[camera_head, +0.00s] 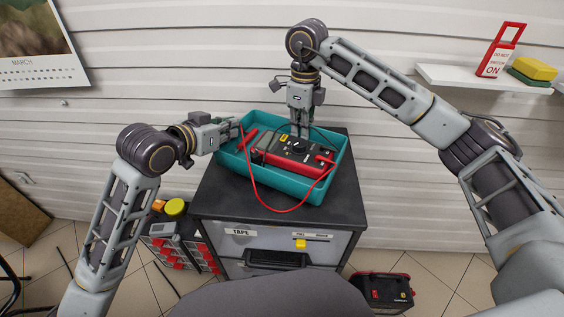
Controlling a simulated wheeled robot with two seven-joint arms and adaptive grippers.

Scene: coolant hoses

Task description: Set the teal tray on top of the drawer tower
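The teal tray (283,185) rests on the black top (225,200) of a grey drawer tower (335,240), turned at an angle to it. Inside the tray lies a dark multimeter with red edges (297,150) and red test leads. One red lead (256,194) loops over the tray's front rim. My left gripper (236,132) is at the tray's left corner, by a red probe. My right gripper (300,131) points down at the tray's back side, its fingertips close to the multimeter. For both, the finger gap is too small to read.
A small unit with red drawers (180,255) stands at the lower left, with yellow items on it. A black and red battery (384,291) sits on the floor at right. A white shelf (455,77) hangs at the upper right. The wall is close behind the tower.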

